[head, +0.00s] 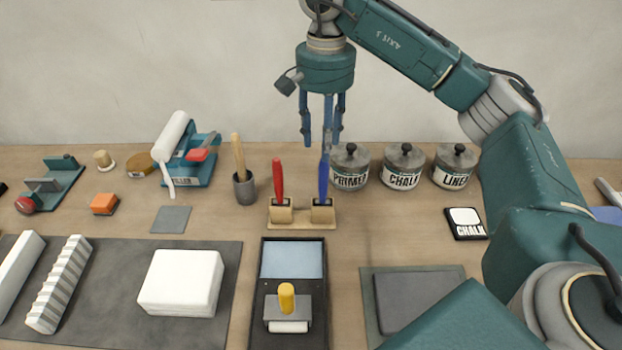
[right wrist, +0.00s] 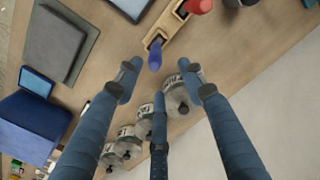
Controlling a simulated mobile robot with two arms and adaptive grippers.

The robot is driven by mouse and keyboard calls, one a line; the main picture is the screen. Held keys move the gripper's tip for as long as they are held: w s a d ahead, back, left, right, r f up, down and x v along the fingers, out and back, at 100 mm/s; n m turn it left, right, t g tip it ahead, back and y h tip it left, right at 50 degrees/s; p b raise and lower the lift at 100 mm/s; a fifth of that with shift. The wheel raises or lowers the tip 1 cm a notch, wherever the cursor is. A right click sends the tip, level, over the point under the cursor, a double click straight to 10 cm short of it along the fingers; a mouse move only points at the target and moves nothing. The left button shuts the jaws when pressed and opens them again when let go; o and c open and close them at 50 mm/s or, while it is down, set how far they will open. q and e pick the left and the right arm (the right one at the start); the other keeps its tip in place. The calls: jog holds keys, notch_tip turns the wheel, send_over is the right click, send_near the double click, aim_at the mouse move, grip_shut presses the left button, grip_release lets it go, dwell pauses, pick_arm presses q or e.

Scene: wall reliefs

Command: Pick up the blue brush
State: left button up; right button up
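The blue brush (head: 323,182) stands handle up in a wooden holder (head: 302,222), beside a red brush (head: 278,180) on its left. My right gripper (head: 322,138) points down above and near the tip of the blue handle, its fingers spread and nothing between them. In the right wrist view, the blue handle (right wrist: 155,56) shows beyond the open fingers (right wrist: 160,86), and the red brush (right wrist: 198,6) is at the top edge. The brush's bristle end is hidden in the holder. My left gripper is not in view.
Several lidded jars, such as the primer jar (head: 350,172), stand close right of the blue brush. A grey cup (head: 244,189) with a wooden-handled tool is to the left. In front is a dark tray (head: 262,315) with a yellow-handled tool (head: 287,300).

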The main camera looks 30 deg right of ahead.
jog(key=f, duration=0.1)
jog(key=s+f, duration=0.1)
jog(key=f, duration=0.1)
jog(key=shift+f, duration=0.3)
jog(key=p, duration=0.3)
send_over(322, 201)
jog(key=f, duration=0.4)
jog(key=shift+w+d+f, duration=0.3)
jog(key=shift+f, duration=0.5)
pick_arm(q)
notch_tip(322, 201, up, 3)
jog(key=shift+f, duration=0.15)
pick_arm(e)
jog(key=shift+f, duration=0.2)
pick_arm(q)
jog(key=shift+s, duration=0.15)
pick_arm(e)
grip_shut()
